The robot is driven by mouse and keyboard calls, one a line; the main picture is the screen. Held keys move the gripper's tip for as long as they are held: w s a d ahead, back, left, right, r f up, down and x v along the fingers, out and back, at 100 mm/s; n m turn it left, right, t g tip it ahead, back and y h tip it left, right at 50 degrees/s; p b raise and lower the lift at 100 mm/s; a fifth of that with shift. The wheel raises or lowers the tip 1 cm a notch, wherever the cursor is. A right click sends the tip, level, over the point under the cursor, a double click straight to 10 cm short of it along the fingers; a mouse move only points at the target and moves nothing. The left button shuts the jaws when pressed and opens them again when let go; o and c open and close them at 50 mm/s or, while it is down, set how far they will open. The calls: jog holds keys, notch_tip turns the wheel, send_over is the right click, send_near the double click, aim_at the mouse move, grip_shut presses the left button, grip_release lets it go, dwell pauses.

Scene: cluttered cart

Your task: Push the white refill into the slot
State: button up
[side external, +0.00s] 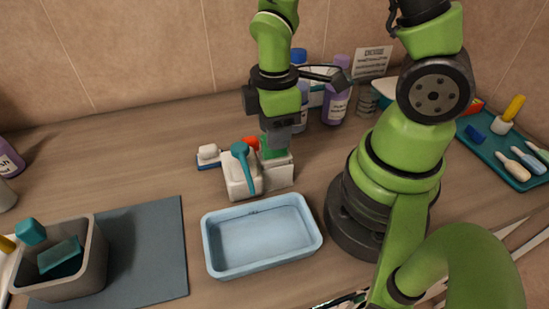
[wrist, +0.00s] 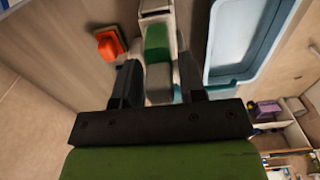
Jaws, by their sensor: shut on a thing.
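My gripper (wrist: 158,88) points down and is shut on a pale block, the white refill (wrist: 158,75), seen between its fingers in the wrist view. A green part (wrist: 157,45) lies directly beyond the refill, with a white body past it. In the side external view, my gripper (side external: 277,140) is right above a white holder (side external: 279,176), with green showing between them. The fingers and the green part hide the slot. I cannot tell how deep the refill sits in it.
A white container (side external: 237,187) with a teal-handled tool (side external: 244,160) stands against the holder's left side. A red-orange object (side external: 250,142) and a blue-white brush (side external: 208,153) lie behind. A light blue tray (side external: 262,268) is in front; bottles (side external: 337,100) stand behind.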

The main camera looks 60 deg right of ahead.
jog(key=shift+f, duration=0.55)
dwell(0.5)
jog(key=o, duration=1)
notch_tip(320, 180, up, 10)
jog(key=shift+f, duration=0.1)
jog(key=s+r+m+t, duration=0.1)
jog(key=r+m+t, duration=0.1)
jog(key=r+m, duration=0.1)
jog(key=s+a+r+m+t+y, duration=0.1)
jog(key=s+r+m+t, duration=0.1)
jog(key=r+m, duration=0.2)
jog(key=s+a+r+m+t+y, duration=0.1)
jog(key=s+r+m+t, duration=0.1)
jog(key=m, duration=0.4)
jog(key=shift+s+a+r+t, duration=0.15)
jog(key=shift+r+t, duration=0.15)
jog(key=shift+r, duration=0.35)
jog(key=shift+s+r+t, duration=0.1)
jog(key=shift+r+t, duration=0.2)
jog(key=shift+r, duration=0.3)
